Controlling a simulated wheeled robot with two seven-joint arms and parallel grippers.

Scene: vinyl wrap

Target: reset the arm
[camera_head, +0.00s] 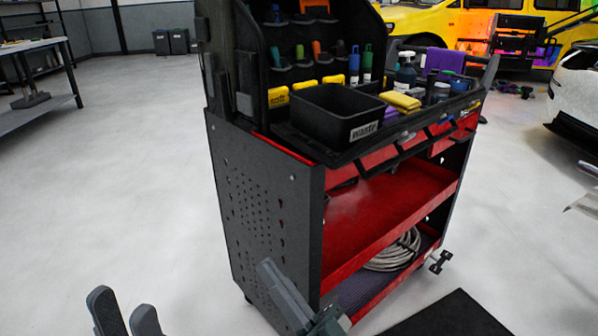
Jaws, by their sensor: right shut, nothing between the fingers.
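My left gripper (124,306) is at the bottom left edge, its two grey fingertips apart with bare floor between them. It is open and empty, well to the left of the cart. My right gripper (271,270) is at the bottom centre, in front of the lower side panel of the cart. Its fingers are shut together and hold nothing. Most of both arms is out of view below the frame.
A black and red tool cart (255,205) fills the middle, with a black waste bin (325,113), bottles and tools on top. A coiled hose (395,250) lies on its low shelf. A dark mat (455,318) lies at lower right. Open floor (110,180) spreads left.

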